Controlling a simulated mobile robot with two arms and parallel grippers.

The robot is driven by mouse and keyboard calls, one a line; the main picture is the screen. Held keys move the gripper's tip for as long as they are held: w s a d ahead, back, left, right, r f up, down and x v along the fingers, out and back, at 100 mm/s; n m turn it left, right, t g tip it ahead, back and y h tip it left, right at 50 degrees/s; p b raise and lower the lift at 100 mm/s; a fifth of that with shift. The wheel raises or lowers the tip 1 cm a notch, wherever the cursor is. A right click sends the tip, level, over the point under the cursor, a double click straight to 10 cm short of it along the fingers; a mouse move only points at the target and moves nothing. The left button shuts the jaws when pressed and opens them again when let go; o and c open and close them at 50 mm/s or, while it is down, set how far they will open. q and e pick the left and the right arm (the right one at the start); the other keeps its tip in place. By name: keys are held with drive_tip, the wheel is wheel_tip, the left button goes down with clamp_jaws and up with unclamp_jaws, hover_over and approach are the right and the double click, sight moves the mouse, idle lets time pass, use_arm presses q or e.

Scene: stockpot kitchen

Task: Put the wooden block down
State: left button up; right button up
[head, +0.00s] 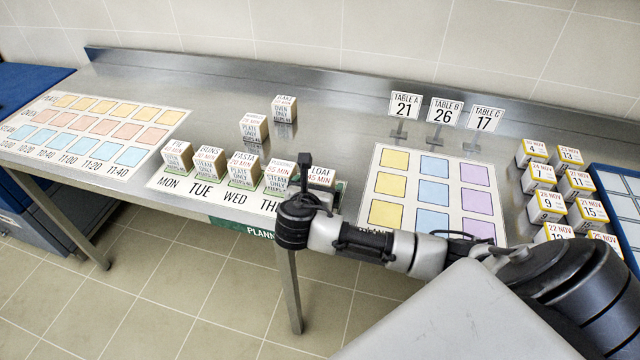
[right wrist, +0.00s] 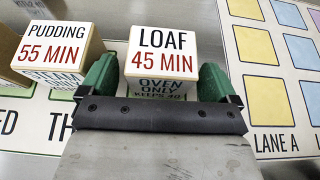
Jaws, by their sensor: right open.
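The wooden block labelled LOAF 45 MIN (head: 320,177) stands upright at the right end of the weekday strip (head: 160,184), partly hidden by my right arm in the head view. In the right wrist view the LOAF block (right wrist: 163,50) sits between the two green fingertips of my right gripper (right wrist: 158,84). The gripper is open, with a finger on each side of the block. A narrow gap shows at the fingers; contact cannot be told. The strip's label under this block is hidden. My left gripper is not in view.
The PUDDING block (right wrist: 50,52) stands just left of the left finger. PASTA (head: 243,169), BUNS (head: 208,162) and PIE (head: 176,157) blocks continue the row. Two blocks stand behind. A coloured grid sheet (head: 400,160) lies right, with table signs (head: 442,112) behind it.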

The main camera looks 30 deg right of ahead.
drive_tip(key=v, duration=0.9)
drive_tip(key=shift+s+a+r, duration=0.15)
drive_tip(key=shift+s+a, duration=0.1)
drive_tip(key=shift+a, duration=0.05)
